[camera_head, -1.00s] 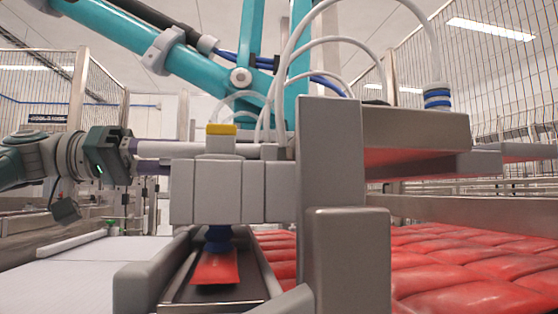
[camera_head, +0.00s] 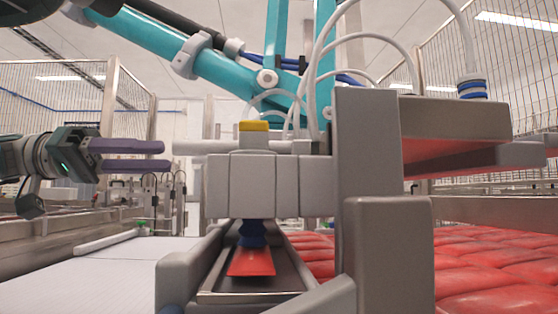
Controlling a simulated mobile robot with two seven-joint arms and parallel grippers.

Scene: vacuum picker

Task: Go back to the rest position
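My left gripper (camera_head: 166,156) comes in from the left, with two dark purple fingers pointing right and a gap between them. It is open and empty. The vacuum picker (camera_head: 255,185) is a grey block with a yellow top and a white horizontal bar (camera_head: 205,147) sticking out to the left. The fingertips are close to the left end of this bar in the picture. A blue suction cup (camera_head: 252,234) under the block touches a red packet (camera_head: 252,262). My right gripper is not in view.
The packet is over a dark metal channel (camera_head: 285,268). Grey machine posts (camera_head: 390,255) stand at the centre right, before a bed of red packets (camera_head: 480,270). A teal robot arm (camera_head: 150,45) crosses above. A white surface (camera_head: 100,280) lies lower left. Wire fencing stands behind.

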